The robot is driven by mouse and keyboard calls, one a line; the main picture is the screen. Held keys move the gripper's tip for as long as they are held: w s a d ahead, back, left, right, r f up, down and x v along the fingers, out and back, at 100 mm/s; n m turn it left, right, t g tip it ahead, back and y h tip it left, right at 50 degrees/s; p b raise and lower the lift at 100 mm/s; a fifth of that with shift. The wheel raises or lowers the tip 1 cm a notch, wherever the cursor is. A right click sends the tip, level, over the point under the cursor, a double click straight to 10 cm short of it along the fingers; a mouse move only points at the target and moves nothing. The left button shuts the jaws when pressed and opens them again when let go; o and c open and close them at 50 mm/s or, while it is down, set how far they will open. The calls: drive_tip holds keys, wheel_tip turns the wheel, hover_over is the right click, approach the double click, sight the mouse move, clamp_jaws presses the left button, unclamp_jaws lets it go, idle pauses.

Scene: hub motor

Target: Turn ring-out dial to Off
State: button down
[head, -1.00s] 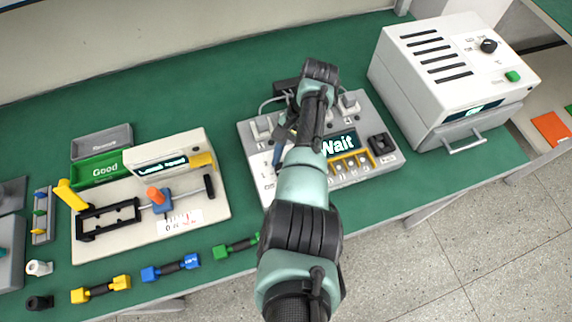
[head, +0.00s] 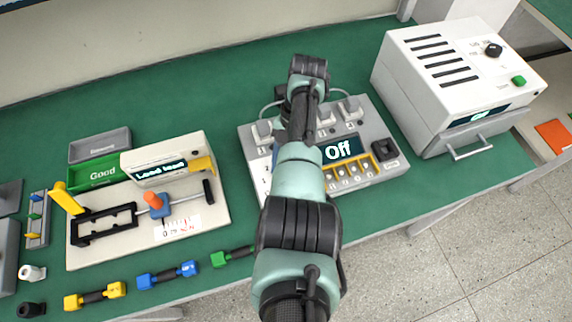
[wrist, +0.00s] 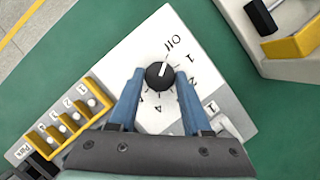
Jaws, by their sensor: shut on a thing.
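The ring-out dial (wrist: 158,76) is a round black knob with a white pointer line, on a white panel marked Off, 1, 2 and more numbers. Its pointer aims up and slightly right, toward the Off mark (wrist: 174,45). My gripper (wrist: 159,82) is shut on the dial, with one blue finger on each side. In the head view, the ring-out box (head: 375,120) has a screen (head: 341,151) reading "Off". My arm hides the dial and gripper there.
A white oven-like box (head: 447,80) stands at the right. A load-test fixture (head: 110,250), a green Good tray (head: 97,171) and a grey tray (head: 99,144) are at the left. Yellow, blue and green pieces lie along the front edge. Green bench is clear behind.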

drive_tip(key=shift+c, duration=1.7)
unclamp_jaws()
drive_tip(key=v, duration=1.3)
drive_tip(key=shift+b, duration=0.45)
